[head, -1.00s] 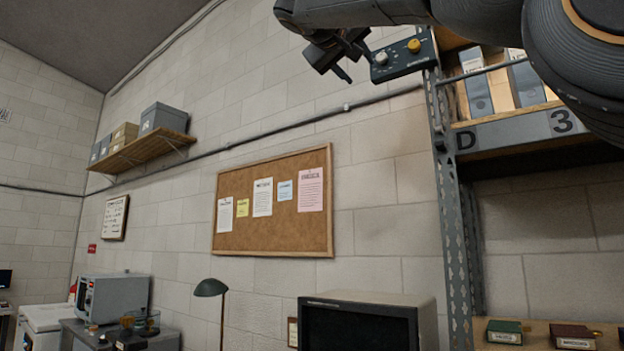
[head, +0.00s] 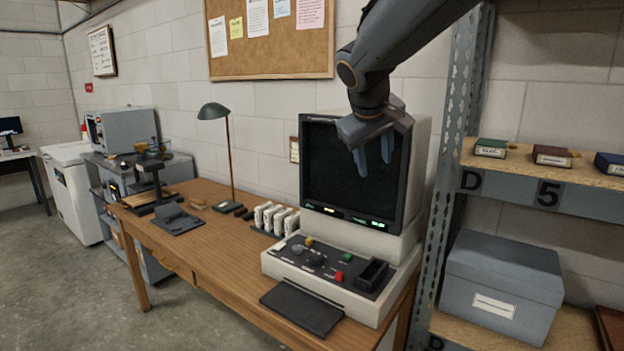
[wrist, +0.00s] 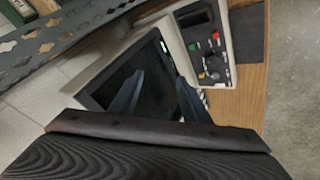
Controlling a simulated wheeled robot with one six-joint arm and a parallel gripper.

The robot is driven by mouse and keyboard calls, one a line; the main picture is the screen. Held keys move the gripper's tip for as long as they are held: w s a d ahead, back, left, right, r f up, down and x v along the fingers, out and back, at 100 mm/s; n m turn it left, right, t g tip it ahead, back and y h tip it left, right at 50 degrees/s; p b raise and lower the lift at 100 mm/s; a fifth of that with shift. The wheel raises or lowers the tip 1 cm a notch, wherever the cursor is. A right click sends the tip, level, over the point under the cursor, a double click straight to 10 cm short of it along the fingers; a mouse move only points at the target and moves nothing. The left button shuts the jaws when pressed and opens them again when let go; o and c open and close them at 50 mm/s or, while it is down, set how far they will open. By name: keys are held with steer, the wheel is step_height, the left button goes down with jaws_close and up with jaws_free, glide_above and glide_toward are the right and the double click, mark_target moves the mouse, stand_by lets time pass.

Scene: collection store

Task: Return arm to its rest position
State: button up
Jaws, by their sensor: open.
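My gripper (head: 375,158) is open and empty in the head view. It hangs in front of the dark screen of the microfilm-reader-like machine (head: 410,240), with its fingers pointing down. My arm comes in from the top right and bends down at the elbow. In the wrist view my gripper's two fingers (wrist: 158,95) are spread apart with nothing between them. The machine's screen and control panel (wrist: 205,45) lie beyond them. I cannot tell whether the fingers touch the screen.
A wooden desk (head: 215,240) bears the machine, a lamp (head: 213,112) and several white boxes. The metal shelf (head: 540,195) on the right, with its upright post (head: 453,150), stands close to my arm. A grey box (head: 500,283) sits on its lower board. Open floor lies at the left.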

steer(key=s+d+f+m+g+y, duration=0.1)
steer(key=s+d+f+m+g, duration=0.1)
steer(key=s+f, duration=1.1)
steer(key=s+d+f+m+g+y, duration=0.1)
steer(key=s+d+f+m+g, duration=0.1)
steer(key=s+f, duration=1.2)
steer(key=shift+d+f+m+g+y, duration=0.35)
steer(key=shift+d+f+g, duration=0.4)
steer(key=shift+g, duration=0.45)
